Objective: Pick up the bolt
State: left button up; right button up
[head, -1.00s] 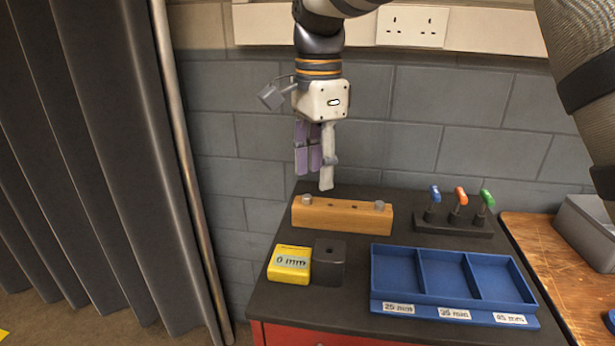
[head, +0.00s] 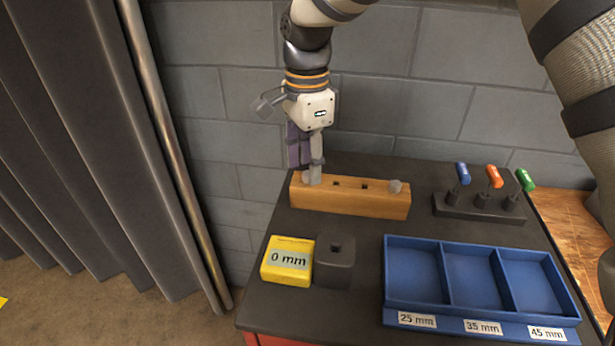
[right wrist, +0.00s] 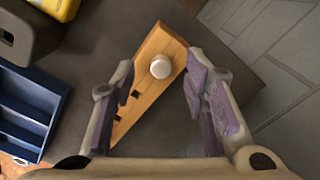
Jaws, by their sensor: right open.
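A wooden block (head: 349,200) with holes in its top holds a grey bolt at each end. The left bolt (head: 311,178) is partly hidden by a finger in the head view. Its round pale head (right wrist: 160,67) shows clearly in the right wrist view. The right bolt (head: 395,186) stands in the block's other end. My right gripper (head: 305,170) points down over the block's left end. It is open, with one finger on each side of the left bolt's head in the right wrist view. Whether a finger touches it, I cannot tell. My left gripper is not in view.
In front stand a yellow "0 mm" block (head: 287,262) and a dark block with a hole (head: 335,262). A blue three-compartment tray (head: 480,313) lies at the right front. A brick wall is close behind.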

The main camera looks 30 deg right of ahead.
jog(key=shift+d+f, duration=0.1)
jog(key=shift+f, duration=0.75)
grip_shut()
jog(key=shift+r, duration=0.1)
